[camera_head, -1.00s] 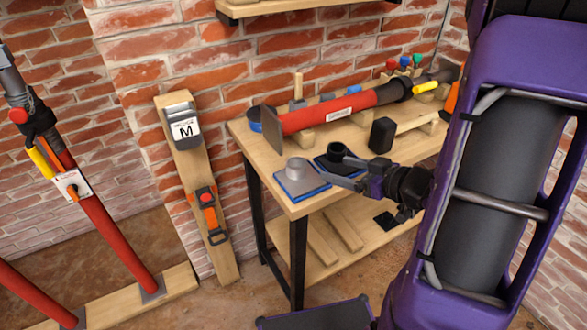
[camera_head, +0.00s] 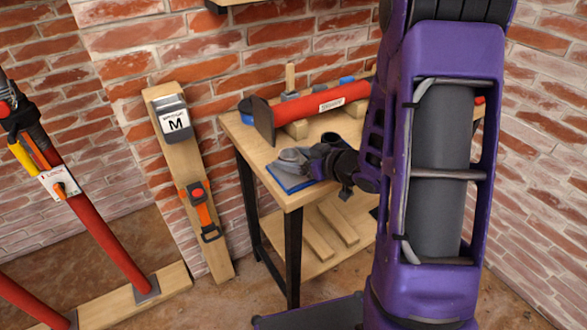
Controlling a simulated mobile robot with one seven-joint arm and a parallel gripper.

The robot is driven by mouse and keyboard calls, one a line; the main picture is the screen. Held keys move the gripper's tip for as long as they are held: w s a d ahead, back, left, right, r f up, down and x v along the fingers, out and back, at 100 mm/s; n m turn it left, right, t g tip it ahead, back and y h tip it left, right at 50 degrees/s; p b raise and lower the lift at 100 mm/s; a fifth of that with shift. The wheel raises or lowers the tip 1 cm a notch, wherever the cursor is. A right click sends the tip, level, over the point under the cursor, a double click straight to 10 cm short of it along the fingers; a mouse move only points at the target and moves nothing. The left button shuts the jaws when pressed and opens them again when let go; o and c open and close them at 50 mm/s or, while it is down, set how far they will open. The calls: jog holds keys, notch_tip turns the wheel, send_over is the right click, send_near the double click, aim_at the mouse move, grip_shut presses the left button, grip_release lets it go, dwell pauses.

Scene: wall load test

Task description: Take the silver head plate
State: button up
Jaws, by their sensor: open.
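The silver head plate (camera_head: 289,174) lies on a blue-edged pad at the front left corner of the wooden workbench (camera_head: 262,157). It is a flat grey plate with a raised round collar, now partly covered by my gripper. My gripper (camera_head: 298,157) reaches in from the right, its open fingers at the collar. I cannot tell whether the fingers touch it. The dark plate that stood beside it is hidden behind my arm.
A red strut (camera_head: 325,104) lies on wooden blocks along the back of the bench. A leaning board (camera_head: 185,180) with a grey box marked M and an orange strap stands left of the bench. Red props (camera_head: 110,240) stand further left. My arm hides the bench's right side.

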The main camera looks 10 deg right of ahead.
aim_at(284, 155)
jog(key=x, duration=0.4)
jog(key=shift+r, duration=0.15)
grip_shut()
